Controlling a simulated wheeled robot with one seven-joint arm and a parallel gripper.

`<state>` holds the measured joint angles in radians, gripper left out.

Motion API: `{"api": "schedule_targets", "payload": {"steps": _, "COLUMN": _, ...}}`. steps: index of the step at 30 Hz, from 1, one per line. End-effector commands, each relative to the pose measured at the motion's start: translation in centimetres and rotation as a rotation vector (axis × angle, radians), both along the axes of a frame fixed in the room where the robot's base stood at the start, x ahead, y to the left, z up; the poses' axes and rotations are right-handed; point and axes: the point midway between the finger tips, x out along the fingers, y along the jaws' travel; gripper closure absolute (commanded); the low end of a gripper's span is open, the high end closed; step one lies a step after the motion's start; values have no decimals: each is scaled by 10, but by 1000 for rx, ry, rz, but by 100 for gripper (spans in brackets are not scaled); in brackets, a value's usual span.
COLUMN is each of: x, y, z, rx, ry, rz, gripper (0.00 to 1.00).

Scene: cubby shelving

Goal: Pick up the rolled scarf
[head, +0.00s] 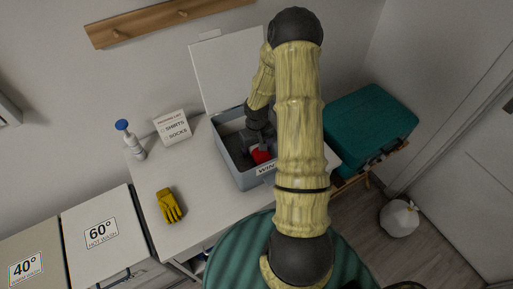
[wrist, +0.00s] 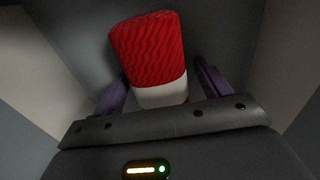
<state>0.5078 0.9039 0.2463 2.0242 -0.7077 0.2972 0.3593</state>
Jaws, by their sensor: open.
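The rolled scarf (wrist: 148,50) is red and ribbed with a white band at its near end. It lies in a grey bin (head: 228,168) with a partly hidden label on its front. In the head view only a red patch of the scarf (head: 261,156) shows beside my gripper (head: 256,139), which reaches down into the bin. In the wrist view my gripper (wrist: 160,80) is open, with one purple finger on each side of the scarf's white end. I cannot tell whether the fingers touch it.
The bin's walls stand close around my gripper, and its pale lid (head: 228,70) is raised behind. A yellow glove (head: 170,205), a packing-list sign (head: 173,127) and a blue-topped bottle (head: 131,140) are on the counter to the left. A teal case (head: 370,125) stands right.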

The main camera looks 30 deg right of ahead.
Motion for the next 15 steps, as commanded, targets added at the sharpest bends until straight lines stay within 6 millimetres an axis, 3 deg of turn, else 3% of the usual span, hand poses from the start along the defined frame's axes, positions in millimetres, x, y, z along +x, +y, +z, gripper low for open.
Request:
{"api": "schedule_targets", "payload": {"steps": 4, "x": 0, "y": 0, "z": 0, "rx": 0, "ry": 0, "rz": 0, "gripper": 28}}
{"api": "schedule_targets", "payload": {"steps": 11, "x": 0, "y": 0, "z": 0, "rx": 0, "ry": 0, "rz": 0, "gripper": 73}}
{"api": "schedule_targets", "payload": {"steps": 15, "x": 0, "y": 0, "z": 0, "rx": 0, "ry": 0, "rz": 0, "gripper": 74}}
